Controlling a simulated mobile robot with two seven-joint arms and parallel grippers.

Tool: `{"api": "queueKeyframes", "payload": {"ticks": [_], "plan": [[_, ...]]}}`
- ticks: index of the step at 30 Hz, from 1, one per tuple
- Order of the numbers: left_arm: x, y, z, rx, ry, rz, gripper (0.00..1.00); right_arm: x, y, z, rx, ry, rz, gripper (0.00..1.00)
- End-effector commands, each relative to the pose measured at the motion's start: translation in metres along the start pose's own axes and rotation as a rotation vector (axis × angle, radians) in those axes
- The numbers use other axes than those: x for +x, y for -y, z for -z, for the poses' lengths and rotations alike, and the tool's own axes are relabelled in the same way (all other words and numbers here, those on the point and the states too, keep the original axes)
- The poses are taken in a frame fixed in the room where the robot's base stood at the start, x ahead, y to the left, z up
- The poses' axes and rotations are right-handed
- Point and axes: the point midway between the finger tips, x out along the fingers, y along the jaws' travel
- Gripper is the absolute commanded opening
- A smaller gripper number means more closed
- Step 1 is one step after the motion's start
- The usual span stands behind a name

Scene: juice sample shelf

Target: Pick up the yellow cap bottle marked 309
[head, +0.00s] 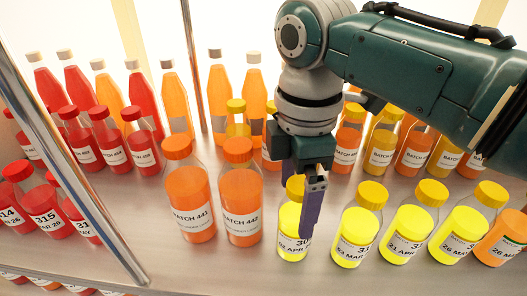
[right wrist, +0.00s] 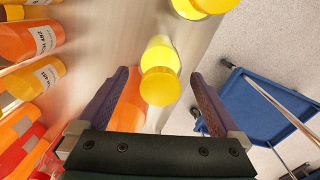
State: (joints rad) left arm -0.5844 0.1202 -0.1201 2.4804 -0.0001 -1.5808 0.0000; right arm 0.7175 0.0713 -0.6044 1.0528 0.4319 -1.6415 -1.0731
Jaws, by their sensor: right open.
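The yellow cap bottle (head: 292,241) stands upright in the front row of the shelf, holding yellow juice. Its label reads "30" and "02 APR"; the last digit is hidden behind my finger. My right gripper (head: 311,215) is open, pointing down at this bottle, with one purple finger crossing its right side in the head view. In the right wrist view, a yellow-capped bottle (right wrist: 160,86) shows in the gap between the spread fingers of the right gripper (right wrist: 160,77). I cannot tell whether a finger touches it. My left gripper is not in view.
Orange bottles BATCH 441 (head: 190,205) and BATCH 442 (head: 241,210) stand close on the left. Another yellow-capped bottle (head: 358,228) stands to the right. A metal post (head: 83,165) rises at the left. A blue cart (right wrist: 255,105) shows beyond the shelf edge.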

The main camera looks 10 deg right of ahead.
Motion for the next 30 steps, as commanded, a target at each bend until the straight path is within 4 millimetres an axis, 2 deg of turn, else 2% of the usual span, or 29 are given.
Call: {"api": "queueKeyframes", "payload": {"ticks": [1,6,15,30], "plan": [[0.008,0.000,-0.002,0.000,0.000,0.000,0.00,0.014,0.001,-0.001,0.001,0.001,0.005,1.00],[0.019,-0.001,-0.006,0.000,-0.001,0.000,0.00,0.038,0.002,-0.002,0.002,0.001,0.003,1.00],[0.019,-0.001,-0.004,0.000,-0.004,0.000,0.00,0.042,0.001,-0.002,0.000,0.001,0.000,1.00],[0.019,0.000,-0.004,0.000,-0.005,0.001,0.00,0.042,0.001,-0.002,0.001,0.001,0.001,0.45]]}}
